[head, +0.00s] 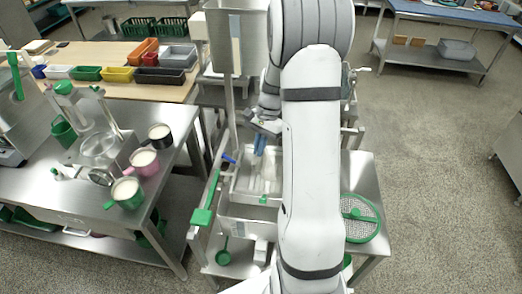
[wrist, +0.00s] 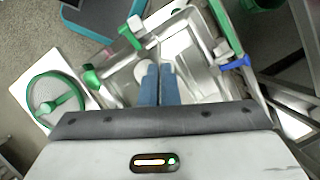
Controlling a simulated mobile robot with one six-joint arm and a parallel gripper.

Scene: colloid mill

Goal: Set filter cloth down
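My gripper (head: 260,143) hangs over a steel basin (head: 238,188) in the middle of the head view. In the wrist view, its two blue fingers (wrist: 159,84) lie close together, with only a narrow gap. I cannot make out any cloth between them. No filter cloth is clearly recognizable. Pale, whitish material shows in the basin below the fingertips, but I cannot tell whether it is cloth or touches the fingers. The basin also shows in the wrist view (wrist: 200,60), beyond the fingertips. My arm hides the basin's right side in the head view.
A green-rimmed round sieve (head: 360,218) lies on the steel surface at right. A green-handled bar (head: 203,214) stands along the basin's left. The left bench (head: 85,205) holds cups and pitchers. Colored bins (head: 120,74) stand behind.

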